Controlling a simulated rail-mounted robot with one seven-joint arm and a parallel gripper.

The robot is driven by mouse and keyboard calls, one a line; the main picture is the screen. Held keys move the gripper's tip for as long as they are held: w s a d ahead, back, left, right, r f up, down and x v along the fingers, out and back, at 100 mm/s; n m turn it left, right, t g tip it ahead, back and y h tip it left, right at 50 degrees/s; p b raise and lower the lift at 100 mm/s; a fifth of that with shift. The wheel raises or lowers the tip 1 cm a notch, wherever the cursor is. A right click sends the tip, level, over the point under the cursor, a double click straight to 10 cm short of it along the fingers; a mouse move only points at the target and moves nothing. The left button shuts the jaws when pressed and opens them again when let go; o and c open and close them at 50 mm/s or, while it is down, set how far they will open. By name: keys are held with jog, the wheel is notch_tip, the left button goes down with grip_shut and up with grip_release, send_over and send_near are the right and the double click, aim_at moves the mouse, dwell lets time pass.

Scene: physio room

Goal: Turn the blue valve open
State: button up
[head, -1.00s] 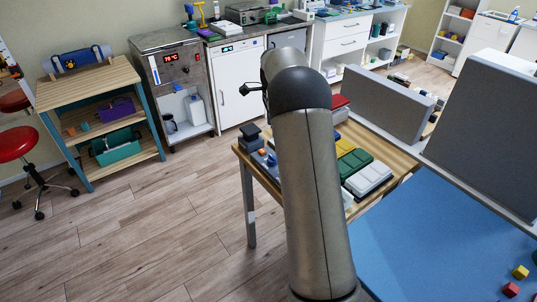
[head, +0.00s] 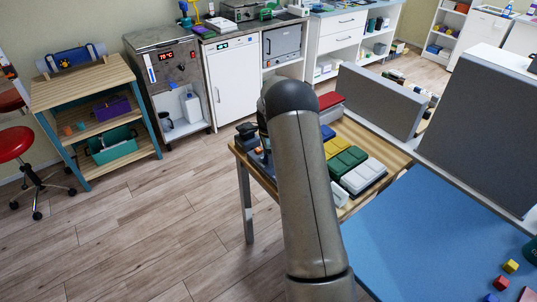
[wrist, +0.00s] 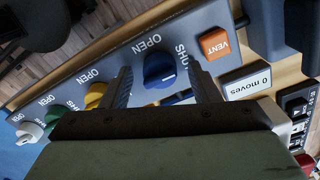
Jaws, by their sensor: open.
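The blue valve (wrist: 159,69) is a round knob on a grey panel (wrist: 205,22) in the wrist view. OPEN is printed to its upper left and SHUT to its right. A pale line marks the knob, but I cannot tell its exact setting. My gripper (wrist: 161,78) is open, with one finger on each side of the blue knob. I cannot tell whether the fingers touch it. In the head view my arm hides the gripper and the blue valve.
On the panel, a yellow knob (wrist: 96,94), a green knob and a white knob sit left of the blue one. An orange VENT button (wrist: 214,44) and a "0 moves" display (wrist: 247,81) are on the right. Coloured boxes stand on the wooden table (head: 394,151).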

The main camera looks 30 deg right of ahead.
jog(key=c, duration=1)
jog(key=shift+o, duration=0.2)
jog(key=shift+f+n+b, duration=0.1)
jog(key=shift+n+b, duration=0.2)
jog(key=shift+n, duration=0.1)
jog(key=n+b, duration=0.2)
jog(key=n, duration=0.1)
jog(key=shift+n, duration=0.3)
jog(key=n+b, duration=0.2)
jog(key=n, duration=0.2)
jog(key=shift+n, duration=0.3)
jog(key=n+b, duration=0.1)
jog(key=n, duration=0.3)
jog(key=shift+n+b, duration=0.45)
jog(key=shift+n, duration=2.05)
